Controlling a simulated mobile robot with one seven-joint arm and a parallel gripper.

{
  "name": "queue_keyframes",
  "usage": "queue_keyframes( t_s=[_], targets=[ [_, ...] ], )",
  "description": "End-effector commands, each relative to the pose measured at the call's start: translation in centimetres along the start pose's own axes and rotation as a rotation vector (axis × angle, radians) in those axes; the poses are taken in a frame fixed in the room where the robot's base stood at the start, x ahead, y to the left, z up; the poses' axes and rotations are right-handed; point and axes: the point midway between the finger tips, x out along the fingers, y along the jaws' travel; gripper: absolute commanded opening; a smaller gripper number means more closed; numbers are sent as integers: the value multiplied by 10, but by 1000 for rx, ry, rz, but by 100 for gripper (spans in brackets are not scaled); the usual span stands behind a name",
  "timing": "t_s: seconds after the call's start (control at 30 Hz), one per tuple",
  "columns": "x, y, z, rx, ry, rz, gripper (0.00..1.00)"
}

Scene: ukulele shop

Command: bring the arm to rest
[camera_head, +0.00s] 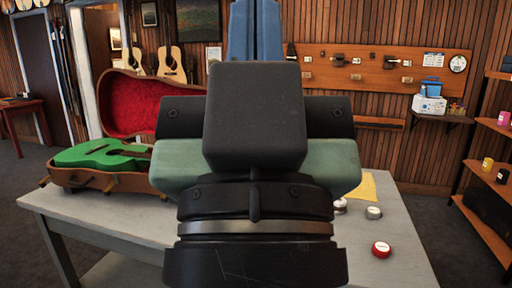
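My gripper (255,28) is in front of the camera at the middle of the picture, seen from behind. Its two blue fingers point up and lie side by side with only a thin seam between them, so it looks shut. Their tips reach the top edge of the picture. I see nothing held between them. A dark block in front hides the lower part of the fingers. My arm's wrist covers the centre of the grey table (110,215) behind it.
A green ukulele (98,155) lies in an open case with a red-lined lid (150,105) on the table's left. A red tin (381,249), a grey tin (374,212) and a yellow cloth (378,187) lie on the right. Shelves (490,175) stand at far right.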

Motion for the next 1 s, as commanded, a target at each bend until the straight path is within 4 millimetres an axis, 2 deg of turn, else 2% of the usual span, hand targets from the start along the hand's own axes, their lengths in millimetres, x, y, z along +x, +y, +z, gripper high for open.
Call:
queue_keyframes(
  t_s=[0.03, 0.1, 0.3, 0.4, 0.53, 1.0],
  targets=[
    [24, 0, -22, 1, -1, 0, 0],
    [40, 0, -37, 2, -2, 0, 0],
    [79, 0, -72, 3, -4, 0, 0],
    [90, 0, -83, 3, -4, 0, 0],
    [97, 0, -89, 3, -5, -1, 0],
    [98, 0, -90, 3, -5, 0, 0]
  ],
)
